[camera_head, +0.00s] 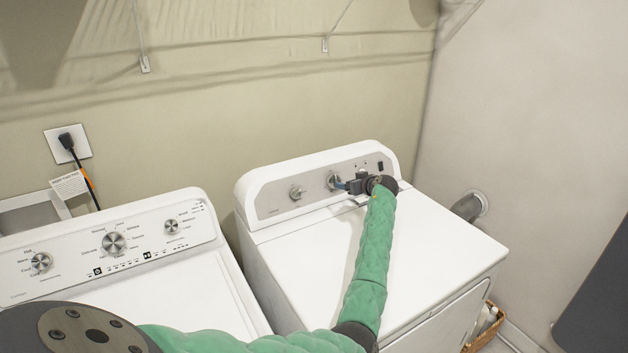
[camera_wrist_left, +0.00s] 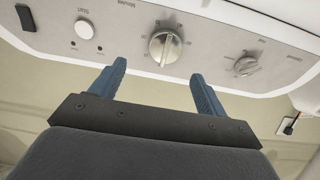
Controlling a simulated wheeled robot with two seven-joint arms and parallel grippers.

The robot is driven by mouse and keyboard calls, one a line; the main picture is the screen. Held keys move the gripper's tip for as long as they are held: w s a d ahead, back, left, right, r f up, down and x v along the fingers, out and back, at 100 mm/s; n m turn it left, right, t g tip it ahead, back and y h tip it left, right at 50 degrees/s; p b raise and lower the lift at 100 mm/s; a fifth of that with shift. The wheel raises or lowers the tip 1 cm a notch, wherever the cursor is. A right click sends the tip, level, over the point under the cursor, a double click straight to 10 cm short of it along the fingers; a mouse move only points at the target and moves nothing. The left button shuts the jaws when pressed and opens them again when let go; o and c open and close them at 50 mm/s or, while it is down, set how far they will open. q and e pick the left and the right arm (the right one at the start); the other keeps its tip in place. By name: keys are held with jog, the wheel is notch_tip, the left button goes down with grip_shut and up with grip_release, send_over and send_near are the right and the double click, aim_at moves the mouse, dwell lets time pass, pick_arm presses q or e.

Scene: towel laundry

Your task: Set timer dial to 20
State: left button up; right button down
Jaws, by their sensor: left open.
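The dryer's control panel (camera_head: 270,197) runs along the back of the right white machine. On it, the larger metal dial (camera_head: 333,181), with markings around it, looks like the timer dial. It also shows in the wrist view (camera_wrist_left: 165,48), its grip bar near upright in the picture; the numbers are too small to read surely. My left gripper (camera_head: 344,185) is open and empty in front of this dial. In the wrist view its blue fingers (camera_wrist_left: 158,72) point at the panel, one to each side of the dial, apparently not touching it. My right gripper is out of view.
A smaller knob (camera_head: 296,192) sits left of the dial. A Start button (camera_wrist_left: 84,29) and a black switch (camera_wrist_left: 25,18) are on its other side. A washer (camera_head: 175,290) with its own knobs stands at the left. The dryer top (camera_head: 420,240) is clear except for my arm.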

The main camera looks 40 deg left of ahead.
aim_at(336, 181)
pick_arm(q)
jog(key=x, duration=0.5)
jog(key=b+x, duration=0.1)
jog(key=x, duration=0.1)
jog(key=shift+s+a+f, duration=0.2)
jog(key=shift+s+a, duration=0.1)
jog(key=shift+a, duration=0.1)
jog(key=shift+w+a+f, duration=0.1)
jog(key=shift+a, duration=0.15)
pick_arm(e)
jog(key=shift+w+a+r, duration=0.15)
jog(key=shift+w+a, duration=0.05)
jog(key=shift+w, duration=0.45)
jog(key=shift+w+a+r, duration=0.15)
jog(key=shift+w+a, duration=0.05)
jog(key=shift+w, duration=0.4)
pick_arm(q)
jog(key=c, duration=0.9)
jog(key=shift+c, duration=0.2)
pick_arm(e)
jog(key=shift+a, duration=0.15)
